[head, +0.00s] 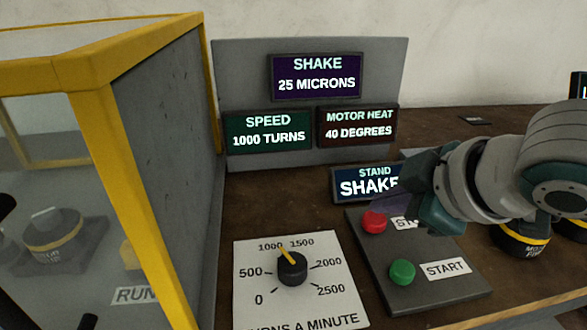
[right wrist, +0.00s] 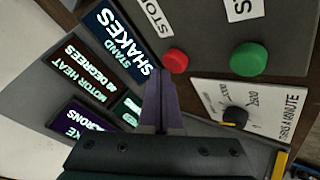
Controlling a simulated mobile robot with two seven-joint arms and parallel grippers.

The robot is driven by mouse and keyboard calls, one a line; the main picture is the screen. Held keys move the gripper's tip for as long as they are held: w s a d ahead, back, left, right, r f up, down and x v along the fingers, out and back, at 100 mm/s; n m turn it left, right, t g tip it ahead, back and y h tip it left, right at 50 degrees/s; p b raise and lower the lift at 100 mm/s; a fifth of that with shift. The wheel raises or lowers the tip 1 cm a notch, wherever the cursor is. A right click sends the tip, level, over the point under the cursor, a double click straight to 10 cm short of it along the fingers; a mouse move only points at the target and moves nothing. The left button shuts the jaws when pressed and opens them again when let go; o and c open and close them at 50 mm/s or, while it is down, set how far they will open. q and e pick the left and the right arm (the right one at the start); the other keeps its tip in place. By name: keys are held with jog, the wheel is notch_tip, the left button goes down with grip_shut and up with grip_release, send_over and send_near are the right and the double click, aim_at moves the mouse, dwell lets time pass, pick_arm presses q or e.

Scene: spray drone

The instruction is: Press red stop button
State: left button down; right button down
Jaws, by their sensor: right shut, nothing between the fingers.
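The red stop button (head: 374,221) stands on a dark grey panel (head: 436,293), beside a label partly hidden by my right gripper. My right gripper (head: 398,204) is shut and empty, just above and to the right of the red button in the head view. In the right wrist view the purple fingers (right wrist: 161,100) point toward the red button (right wrist: 174,61), with their tips just beside it in the picture. I cannot tell whether they touch it. My left gripper is not in view.
The green START button (head: 402,271) sits close by on the same panel. A STAND SHAKES display (head: 349,184) stands behind the panel. A yellow-framed enclosure (head: 128,180) fills the left.

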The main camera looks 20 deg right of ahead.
aim_at(382, 223)
jog(key=shift+f, duration=0.7)
dwell(0.6)
jog(key=shift+r, duration=0.1)
jog(key=shift+r+p, duration=0.85)
jog(key=shift+p, duration=0.25)
notch_tip(382, 223, up, 5)
jog(key=p, duration=0.6)
jog(key=shift+r, duration=0.1)
